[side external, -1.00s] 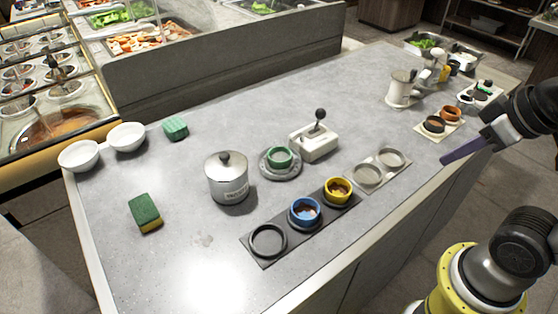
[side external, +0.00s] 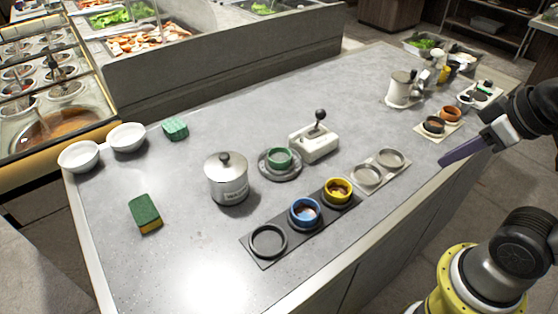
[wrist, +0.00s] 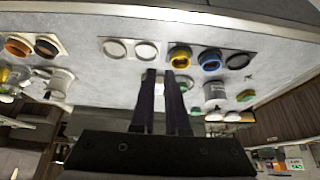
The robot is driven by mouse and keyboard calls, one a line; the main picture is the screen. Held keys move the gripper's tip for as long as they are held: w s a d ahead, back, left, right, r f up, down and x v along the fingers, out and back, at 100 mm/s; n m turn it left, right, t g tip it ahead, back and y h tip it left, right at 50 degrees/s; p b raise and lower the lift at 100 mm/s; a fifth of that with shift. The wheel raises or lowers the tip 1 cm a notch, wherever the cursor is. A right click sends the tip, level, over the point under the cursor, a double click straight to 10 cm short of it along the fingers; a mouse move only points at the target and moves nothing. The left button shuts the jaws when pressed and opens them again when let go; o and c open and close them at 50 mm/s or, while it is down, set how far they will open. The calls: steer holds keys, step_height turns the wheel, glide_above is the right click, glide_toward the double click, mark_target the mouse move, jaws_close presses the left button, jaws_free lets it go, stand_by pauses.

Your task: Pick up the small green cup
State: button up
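The small green cup (side external: 279,158) stands upright on a round grey saucer (side external: 280,174) near the middle of the counter, between the lidded metal pot and the white lever device. My gripper (side external: 442,162) is at the right edge of the counter, far from the cup, with its dark purple fingers pointing left. In the wrist view, my gripper (wrist: 160,73) shows two dark fingers with a gap between them and nothing held. The fingers partly block the area around the cup there, so I cannot make the cup out clearly.
A dark tray (side external: 286,241) holds a blue cup (side external: 304,213), a yellow cup (side external: 338,192) and an empty well. The metal pot (side external: 227,180) is left of the saucer; the lever device (side external: 314,145) is right. A tray with two empty wells (side external: 380,170) lies nearer my gripper.

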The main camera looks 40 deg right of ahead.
steer(key=o, duration=1.3)
